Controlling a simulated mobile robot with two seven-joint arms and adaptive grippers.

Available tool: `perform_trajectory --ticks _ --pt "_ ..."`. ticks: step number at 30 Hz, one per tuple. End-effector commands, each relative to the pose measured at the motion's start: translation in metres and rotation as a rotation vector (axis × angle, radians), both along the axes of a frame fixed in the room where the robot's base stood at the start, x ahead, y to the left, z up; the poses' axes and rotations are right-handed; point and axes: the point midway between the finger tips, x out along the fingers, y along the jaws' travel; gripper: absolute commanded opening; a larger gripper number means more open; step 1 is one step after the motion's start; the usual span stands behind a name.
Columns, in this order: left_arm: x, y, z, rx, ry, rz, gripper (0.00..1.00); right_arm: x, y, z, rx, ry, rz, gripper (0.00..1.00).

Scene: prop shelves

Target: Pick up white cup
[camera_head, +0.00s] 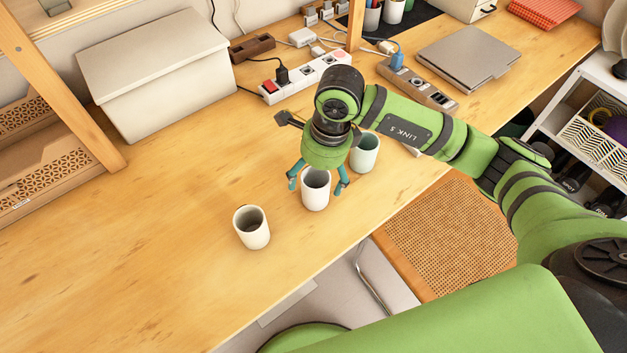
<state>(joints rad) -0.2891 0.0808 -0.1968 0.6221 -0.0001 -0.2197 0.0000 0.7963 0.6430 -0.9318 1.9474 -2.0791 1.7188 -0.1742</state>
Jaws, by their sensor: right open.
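A white cup (315,190) stands upright on the wooden desk (160,240). My right gripper (317,188) is directly at it, with its teal fingers spread, one on each side of the cup. The fingers look open; whether they touch the cup cannot be told. A cream cup (252,229) stands to the left and nearer the front edge. A pale greenish cup (364,154) stands to the right, just behind, partly hidden by my arm. My left gripper is not in view.
A white lidded box (158,85) stands at the back left. A power strip (305,79) and a grey flat device (468,58) lie along the back. A woven chair seat (445,235) is below the desk's front edge. The desk's left front is clear.

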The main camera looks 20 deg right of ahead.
Motion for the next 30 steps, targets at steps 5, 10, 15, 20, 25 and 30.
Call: perform_trajectory --ticks 5,10,15,20,25,30 --pt "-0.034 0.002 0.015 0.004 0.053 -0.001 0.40 0.001 0.001 -0.023 0.000 0.007 -0.002 0.88" --pt "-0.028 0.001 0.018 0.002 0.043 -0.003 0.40 0.004 0.004 -0.045 0.002 0.001 0.000 0.88" --pt "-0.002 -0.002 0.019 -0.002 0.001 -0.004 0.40 0.004 0.004 -0.049 0.001 0.000 0.001 0.88" --pt "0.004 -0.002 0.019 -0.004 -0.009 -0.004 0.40 0.004 0.004 -0.049 0.002 0.000 0.001 0.68" --pt "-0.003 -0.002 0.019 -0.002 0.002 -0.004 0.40 0.004 0.004 -0.049 0.002 0.000 0.000 0.23" --pt "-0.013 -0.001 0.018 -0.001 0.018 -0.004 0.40 0.004 0.005 -0.048 0.003 0.000 0.001 0.22"
